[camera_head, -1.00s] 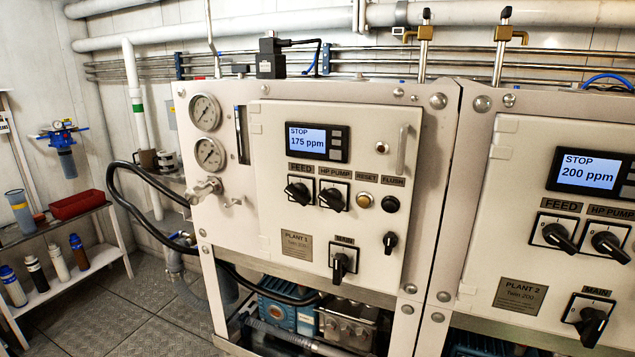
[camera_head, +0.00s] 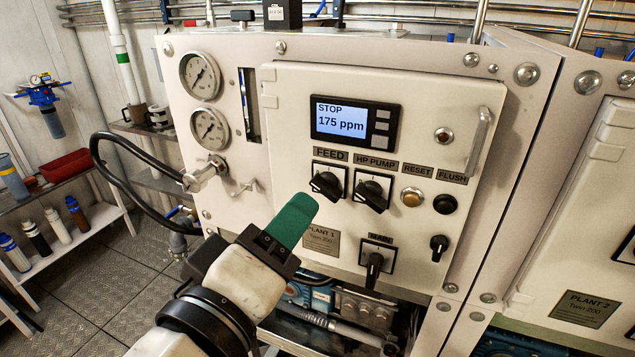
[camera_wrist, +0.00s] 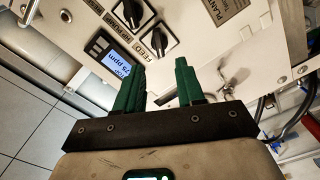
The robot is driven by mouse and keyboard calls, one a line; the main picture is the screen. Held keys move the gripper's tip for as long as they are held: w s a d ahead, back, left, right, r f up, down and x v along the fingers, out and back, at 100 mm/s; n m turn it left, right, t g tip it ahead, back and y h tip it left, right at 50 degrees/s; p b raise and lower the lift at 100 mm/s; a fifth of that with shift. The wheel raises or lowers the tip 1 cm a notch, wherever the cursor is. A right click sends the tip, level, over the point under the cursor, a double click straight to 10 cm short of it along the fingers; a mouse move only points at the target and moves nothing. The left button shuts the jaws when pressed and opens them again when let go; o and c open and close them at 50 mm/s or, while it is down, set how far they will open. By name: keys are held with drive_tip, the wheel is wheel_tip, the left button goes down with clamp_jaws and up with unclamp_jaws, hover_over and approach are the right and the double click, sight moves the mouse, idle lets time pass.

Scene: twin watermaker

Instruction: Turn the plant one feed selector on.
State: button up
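The plant one feed selector (camera_head: 327,183) is a black rotary knob on a white square plate under the FEED label, left of the HP PUMP knob (camera_head: 371,193). Its handle sits at a slant. In the wrist view, the feed selector (camera_wrist: 157,41) lies just beyond the fingertips. My gripper (camera_head: 303,203) has green fingers and is below and left of the selector in the head view. In the wrist view, my gripper (camera_wrist: 160,66) has its two fingers apart with nothing between them. It appears clear of the knob. The plant one display (camera_head: 352,121) reads STOP, 175 ppm.
The MAIN switch (camera_head: 374,263), RESET button (camera_head: 412,197) and FLUSH button (camera_head: 446,204) are on the same panel. A door handle (camera_head: 479,140) sticks out at right. A valve (camera_head: 205,172) with a black hose projects at left. The plant two cabinet (camera_head: 568,230) stands right.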

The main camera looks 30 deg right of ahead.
sight(318, 189)
drive_tip(key=p+x, duration=0.1)
drive_tip(key=x, duration=0.6)
drive_tip(key=shift+w+d, duration=0.1)
drive_tip(key=shift+d, duration=0.1)
clamp_jaws()
